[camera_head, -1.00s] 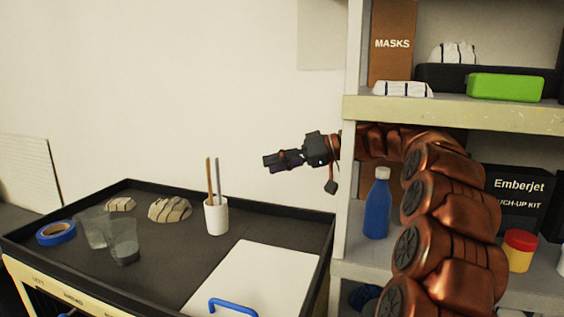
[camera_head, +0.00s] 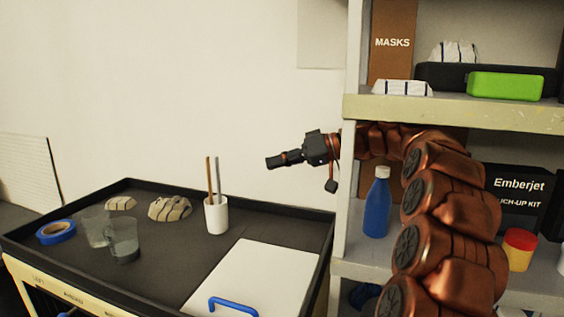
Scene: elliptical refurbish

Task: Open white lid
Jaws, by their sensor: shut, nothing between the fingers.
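The white lid (camera_head: 258,279) lies flat in the front right part of a dark tray-topped cart. Its blue handle (camera_head: 233,306) is at the lid's near edge, close to the bottom of the picture. My gripper (camera_head: 270,163) is shut and empty. It points left in the air, above the back right part of the cart, well above and behind the lid. Nothing covers the lid.
A white cup (camera_head: 216,216) with two sticks stands behind the lid. Clear glasses (camera_head: 123,240), blue tape (camera_head: 56,232) and folded cloths (camera_head: 170,208) are on the cart's left. A shelf (camera_head: 455,113) with a blue bottle (camera_head: 377,203) stands right, beside my arm.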

